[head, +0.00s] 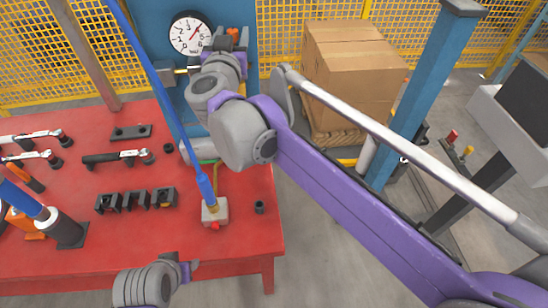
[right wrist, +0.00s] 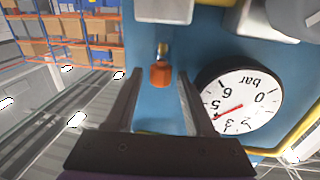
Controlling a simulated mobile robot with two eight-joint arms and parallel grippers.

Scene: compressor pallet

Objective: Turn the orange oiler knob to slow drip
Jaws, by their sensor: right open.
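The orange oiler knob (right wrist: 160,75) sits below a small brass fitting on the blue panel in the right wrist view. It shows between the two fingers of my right gripper (right wrist: 159,88), with a visible gap on each side. The fingers are open and hold nothing; I cannot tell how far the tips reach past the knob. In the head view my right gripper (head: 239,40) is at the panel, right of the gauge, with the orange knob (head: 232,31) small and partly hidden there. Only a part of my left arm shows at the bottom left.
A round pressure gauge (right wrist: 241,100) is close beside the right finger; it also shows in the head view (head: 190,34). Grey blocks (right wrist: 163,10) are above the knob. A red table (head: 60,260) holds tools, and cardboard boxes (head: 345,65) stand on a pallet.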

